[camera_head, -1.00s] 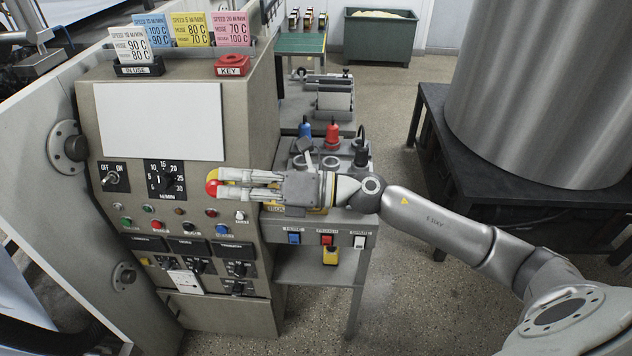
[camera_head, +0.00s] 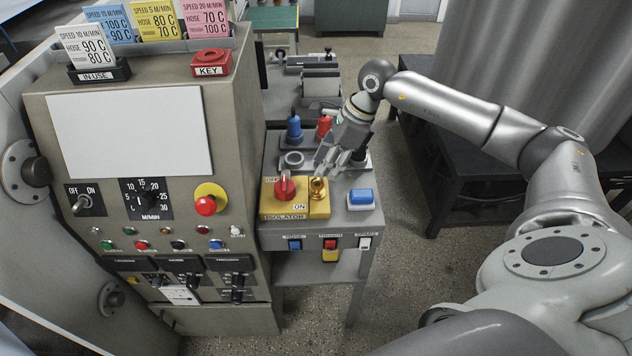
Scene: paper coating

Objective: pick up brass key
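The brass key (camera_head: 318,188) stands upright on a yellow plate beside the red isolator knob (camera_head: 285,187), on the small grey bench right of the machine. My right gripper (camera_head: 330,167) points down just above and behind the key. Its fingers look apart, with nothing seen between them. The fingertips come close to the key's top; whether they touch it cannot be told. My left gripper is not in view.
A red KEY holder (camera_head: 211,64) sits on top of the machine, beside the black IN USE holder (camera_head: 99,72). A blue button box (camera_head: 361,199) is right of the key. Blue (camera_head: 294,128) and red (camera_head: 323,127) plugs stand behind it.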

